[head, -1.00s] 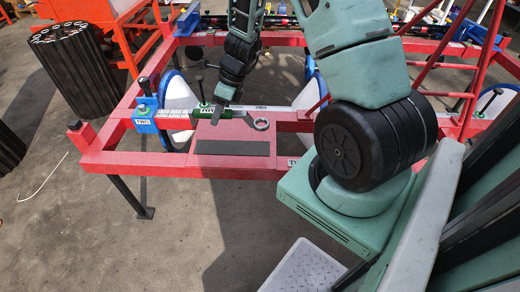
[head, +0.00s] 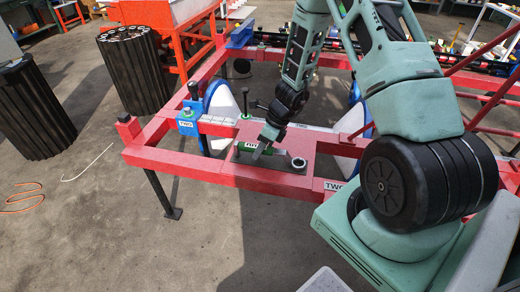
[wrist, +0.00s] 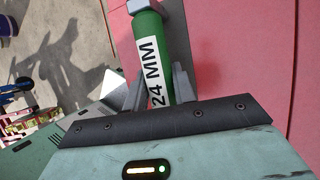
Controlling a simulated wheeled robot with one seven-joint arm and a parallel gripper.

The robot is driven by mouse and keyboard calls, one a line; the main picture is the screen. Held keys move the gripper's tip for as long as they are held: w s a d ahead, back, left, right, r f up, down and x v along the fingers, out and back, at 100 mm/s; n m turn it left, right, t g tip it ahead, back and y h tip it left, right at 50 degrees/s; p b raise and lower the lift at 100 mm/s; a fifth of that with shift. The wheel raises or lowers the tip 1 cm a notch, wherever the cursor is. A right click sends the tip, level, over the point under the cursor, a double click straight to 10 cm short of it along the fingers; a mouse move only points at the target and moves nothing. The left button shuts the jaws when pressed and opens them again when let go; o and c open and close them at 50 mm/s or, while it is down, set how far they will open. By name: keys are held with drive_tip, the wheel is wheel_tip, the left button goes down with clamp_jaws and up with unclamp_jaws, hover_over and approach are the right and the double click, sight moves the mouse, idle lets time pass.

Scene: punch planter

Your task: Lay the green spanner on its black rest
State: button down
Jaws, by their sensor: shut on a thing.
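The green spanner (head: 251,148) has a green handle and a grey ring end that points right in the head view. My gripper (head: 262,151) is shut on its handle. In the wrist view the handle carries a white "24 MM" label (wrist: 155,72), and my gripper (wrist: 155,88) has a finger on either side of it. The black rest (head: 275,165) is a dark flat strip on the red frame. The spanner lies over it, roughly along its length, and hides much of it. I cannot tell whether the two touch.
The red frame (head: 225,172) runs around the spot. An upright black post (head: 245,102) stands behind the spanner. Dark ribbed cylinders (head: 135,70) stand farther left.

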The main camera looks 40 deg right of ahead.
drive_tip(key=shift+f, duration=0.1)
drive_tip(key=c, duration=1.1)
unclamp_jaws()
drive_tip(key=shift+c, duration=0.2)
